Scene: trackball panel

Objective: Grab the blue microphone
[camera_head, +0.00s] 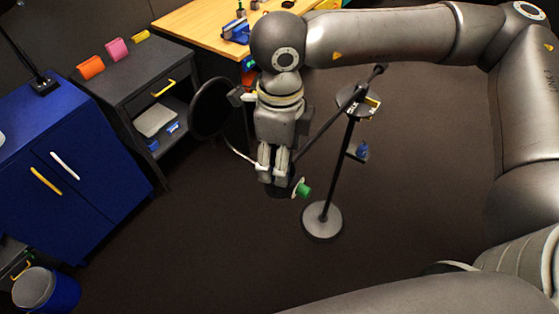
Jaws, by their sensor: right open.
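A small blue piece (362,151) sits on the side of the stand's pole. No blue microphone can be made out for certain; the gripper hides part of the stand's boom. My left gripper is not in view.
A round black disc (210,107) is just left of my right gripper. The stand's round base (322,221) is on the dark floor. A wooden table (197,24), a grey cabinet (122,71) and a blue cabinet (85,175) stand behind and left. The floor at front centre is clear.

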